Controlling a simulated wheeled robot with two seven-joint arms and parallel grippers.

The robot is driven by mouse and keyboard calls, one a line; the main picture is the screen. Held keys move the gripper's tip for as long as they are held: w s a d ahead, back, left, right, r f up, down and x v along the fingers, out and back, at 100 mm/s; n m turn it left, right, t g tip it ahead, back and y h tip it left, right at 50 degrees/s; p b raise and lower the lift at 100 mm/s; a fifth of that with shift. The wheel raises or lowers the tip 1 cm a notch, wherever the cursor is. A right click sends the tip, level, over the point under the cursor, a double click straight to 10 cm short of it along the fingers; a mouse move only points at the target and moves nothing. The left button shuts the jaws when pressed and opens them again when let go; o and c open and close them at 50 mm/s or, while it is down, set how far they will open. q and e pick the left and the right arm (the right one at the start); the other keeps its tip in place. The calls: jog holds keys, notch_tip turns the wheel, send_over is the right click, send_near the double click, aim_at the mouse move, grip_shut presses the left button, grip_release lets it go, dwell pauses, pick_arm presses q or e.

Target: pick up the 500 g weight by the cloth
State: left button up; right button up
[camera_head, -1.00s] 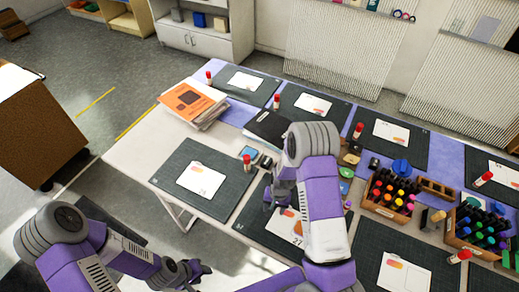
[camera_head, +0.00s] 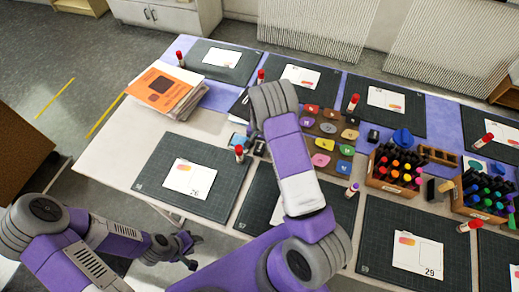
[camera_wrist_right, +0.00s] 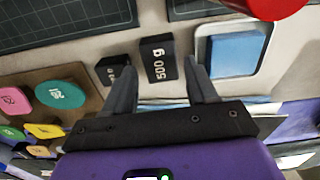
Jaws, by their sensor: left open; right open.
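The 500 g weight (camera_wrist_right: 158,62) is a black block with white lettering in the right wrist view. My right gripper (camera_wrist_right: 160,78) is open and empty, with its fingers on either side of the weight's near end; I cannot tell their height above it. A blue pad, seemingly the cloth (camera_wrist_right: 235,52), lies in a pale tray just right of the weight. A smaller black weight (camera_wrist_right: 113,72) stands to the left, partly behind a finger. My left gripper (camera_head: 186,252) is open and empty near the table's front edge.
A red-capped glue stick (camera_head: 239,153) stands close by; a red cap (camera_wrist_right: 268,8) shows near the tray. A board of coloured discs (camera_head: 322,143) lies right of my arm. A marker crate (camera_head: 395,172) and a stack of books (camera_head: 165,88) stand farther off.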

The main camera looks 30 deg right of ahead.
aim_at(260, 147)
notch_tip(260, 147, down, 3)
jog(key=shift+s+r, duration=0.1)
jog(key=shift+r, duration=0.05)
jog(key=shift+w+f, duration=0.2)
jog(key=shift+f, duration=0.15)
jog(key=shift+s, duration=0.1)
jog(key=shift+c, duration=0.3)
grip_shut()
